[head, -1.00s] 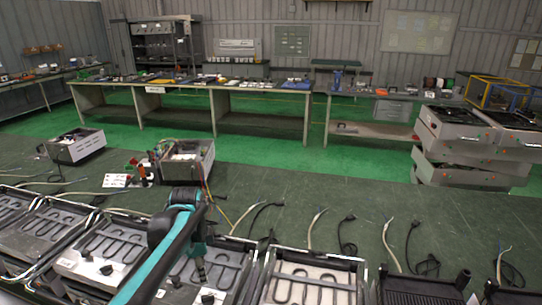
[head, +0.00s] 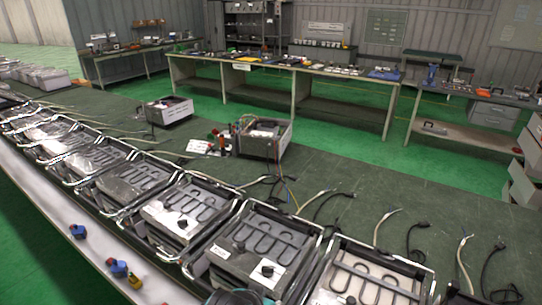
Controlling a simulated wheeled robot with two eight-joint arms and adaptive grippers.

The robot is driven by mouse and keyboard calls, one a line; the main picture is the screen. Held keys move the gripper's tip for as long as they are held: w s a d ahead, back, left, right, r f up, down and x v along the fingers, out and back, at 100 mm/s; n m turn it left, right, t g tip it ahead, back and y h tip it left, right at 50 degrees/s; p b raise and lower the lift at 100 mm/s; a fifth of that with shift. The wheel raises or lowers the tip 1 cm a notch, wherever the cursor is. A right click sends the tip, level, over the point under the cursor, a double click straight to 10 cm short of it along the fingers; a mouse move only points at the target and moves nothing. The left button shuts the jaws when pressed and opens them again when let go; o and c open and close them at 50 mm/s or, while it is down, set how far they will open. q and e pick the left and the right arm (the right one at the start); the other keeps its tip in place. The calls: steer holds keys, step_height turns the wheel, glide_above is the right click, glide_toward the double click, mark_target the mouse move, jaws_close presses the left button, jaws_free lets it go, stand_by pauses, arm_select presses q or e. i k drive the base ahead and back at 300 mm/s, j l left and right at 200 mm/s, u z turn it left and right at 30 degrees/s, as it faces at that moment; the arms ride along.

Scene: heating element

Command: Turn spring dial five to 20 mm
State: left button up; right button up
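A row of heating element units runs along the bench front, each a metal tray with looped grey heating rods and black dials. The nearest full unit (head: 265,240) has a black dial (head: 267,269) on its front panel. The unit to its left (head: 190,205) has another small black dial (head: 183,224). A third unit (head: 365,280) is cut off by the bottom edge. No numbers or millimetre marks are readable, so I cannot tell which dial is number five. A dark, teal-edged piece of my arm shows at the bottom edge; neither gripper's fingers are in view.
Blue-and-red knobs (head: 117,267) and a yellow one (head: 135,281) lie on the white front ledge. An opened box with wires (head: 264,140) and a smaller box (head: 168,111) stand on the green bench. Loose cables lie behind the units.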

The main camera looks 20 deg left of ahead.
mark_target(182, 224)
steer(key=u, duration=1.9)
steer(key=i+j, duration=0.25)
steer(key=i, duration=0.2)
steer(key=i+j, duration=0.2)
steer(key=i, duration=0.25)
steer(key=i+z, duration=0.1)
steer(key=z, duration=0.3)
steer(key=j+z, duration=0.15)
steer(key=z, duration=0.2)
steer(key=i+j+z, duration=0.1)
steer(key=z, duration=0.3)
steer(key=i+j+z, duration=0.1)
steer(key=z, duration=0.25)
